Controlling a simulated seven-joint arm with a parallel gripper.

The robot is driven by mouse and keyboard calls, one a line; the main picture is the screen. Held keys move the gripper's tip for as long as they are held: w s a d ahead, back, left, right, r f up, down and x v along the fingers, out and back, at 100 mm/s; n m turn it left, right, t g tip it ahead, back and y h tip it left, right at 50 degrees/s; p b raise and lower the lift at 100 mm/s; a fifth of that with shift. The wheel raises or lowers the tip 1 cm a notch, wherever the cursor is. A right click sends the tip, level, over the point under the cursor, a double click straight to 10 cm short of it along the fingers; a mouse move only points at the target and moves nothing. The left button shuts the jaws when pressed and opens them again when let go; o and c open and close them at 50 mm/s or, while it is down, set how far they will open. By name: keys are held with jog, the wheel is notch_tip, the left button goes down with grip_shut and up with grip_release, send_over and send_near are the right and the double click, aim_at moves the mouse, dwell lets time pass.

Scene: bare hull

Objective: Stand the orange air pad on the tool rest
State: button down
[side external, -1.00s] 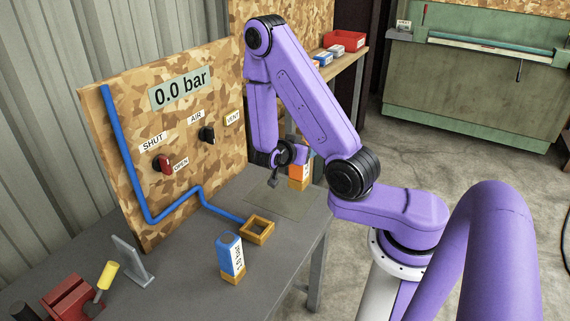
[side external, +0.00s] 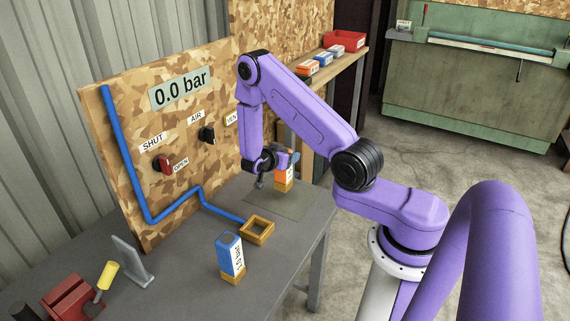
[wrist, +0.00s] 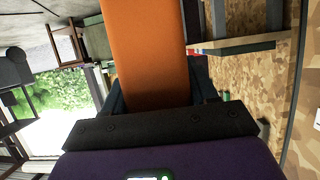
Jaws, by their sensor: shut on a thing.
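The orange air pad (side external: 284,173) is an upright block with a white label and a tan foot. My gripper (side external: 285,158) is shut on its upper part. In the wrist view the orange pad (wrist: 150,50) fills the space between the fingers. In the side view the foot overlaps the back of a flat grey-green mat (side external: 278,206) on the bench. I cannot tell whether it touches. Nothing is labelled as the tool rest; this mat may be it.
A blue pad (side external: 230,252) with a bar label stands at the front of the bench. The camouflage panel (side external: 130,120) with knobs rises behind. A grey bracket (side external: 132,262) stands left.

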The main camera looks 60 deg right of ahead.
jog(key=shift+w+d+f, duration=0.1)
jog(key=shift+f, duration=0.8)
jog(key=shift+w+d+f, duration=0.1)
jog(key=shift+f, duration=0.9)
jog(key=shift+c, duration=1.6)
grip_release()
jog(key=shift+a, duration=0.1)
